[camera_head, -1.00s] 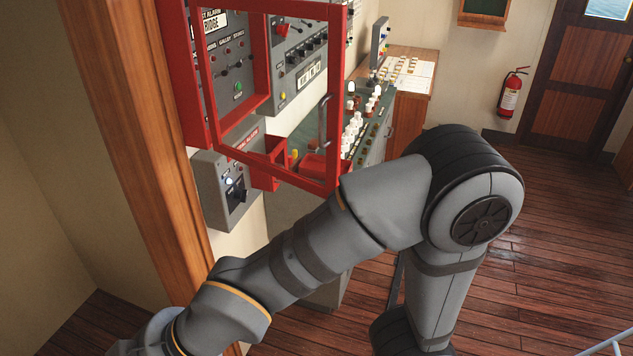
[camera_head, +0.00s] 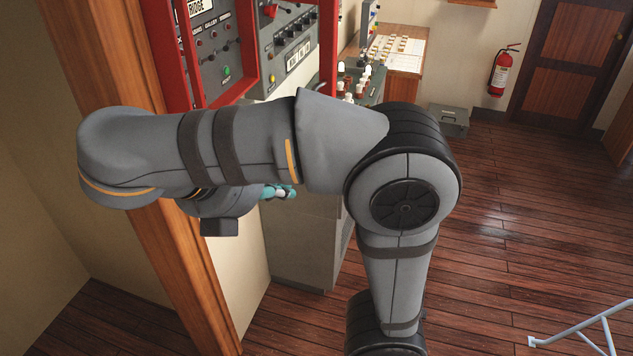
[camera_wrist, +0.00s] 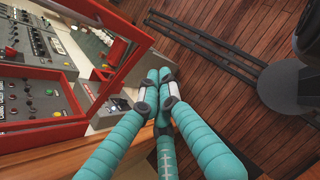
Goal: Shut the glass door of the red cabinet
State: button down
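The red cabinet (camera_head: 176,62) is on the wall at the left in the head view, with grey switch panels inside. Its red-framed glass door (camera_head: 328,45) stands open, swung out from the cabinet; my arm covers its lower part. In the wrist view the cabinet (camera_wrist: 72,128) is at the left and the door frame (camera_wrist: 132,52) slants across the upper left. My gripper (camera_wrist: 158,84) has teal fingers with their tips together, just right of the door's lower corner. Nothing shows between the tips, and I cannot tell whether they touch the door. The fingers also show below my forearm in the head view (camera_head: 278,191).
A console (camera_head: 372,88) and a wooden chart desk (camera_head: 405,50) stand beyond the door. A fire extinguisher (camera_head: 501,70) hangs near a wooden door (camera_head: 575,65). A wooden post (camera_head: 120,80) borders the cabinet at left. Open plank floor (camera_head: 520,220) lies at right.

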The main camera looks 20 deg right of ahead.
jog(key=w+d+f+n+b, duration=0.1)
jog(key=w+d+f+b, duration=0.2)
jog(key=w+d+f, duration=0.4)
jog(key=shift+w+d+b, duration=0.25)
jog(key=shift+d+b, duration=0.05)
jog(key=shift+d, duration=0.45)
